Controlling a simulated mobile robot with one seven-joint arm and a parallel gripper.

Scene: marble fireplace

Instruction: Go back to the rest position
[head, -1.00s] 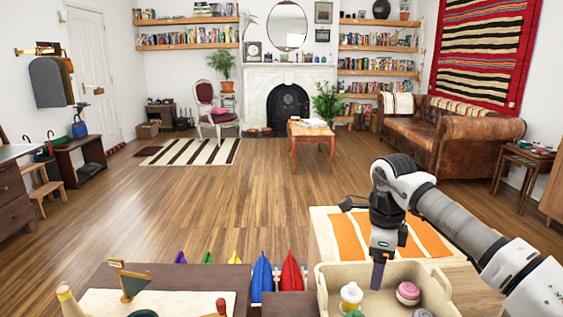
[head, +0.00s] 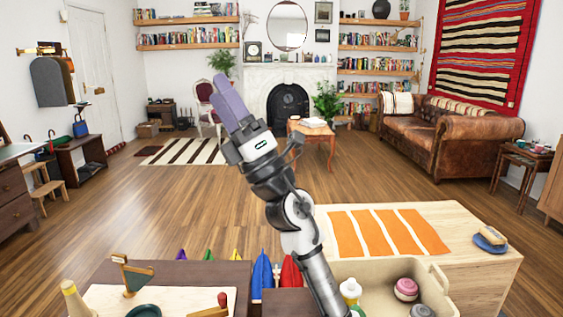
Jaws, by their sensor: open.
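My gripper (head: 229,98) is raised in the middle of the head view, its purple fingers pointing up and to the left. It is open, with nothing visible held in it. It is well above the furniture in front of me and apart from every object. My arm rises from the bottom edge and covers the left part of the cream bin (head: 443,283).
A wooden table (head: 478,283) with an orange-striped cloth (head: 388,233) stands at right, with a blue dish (head: 489,241) on it.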

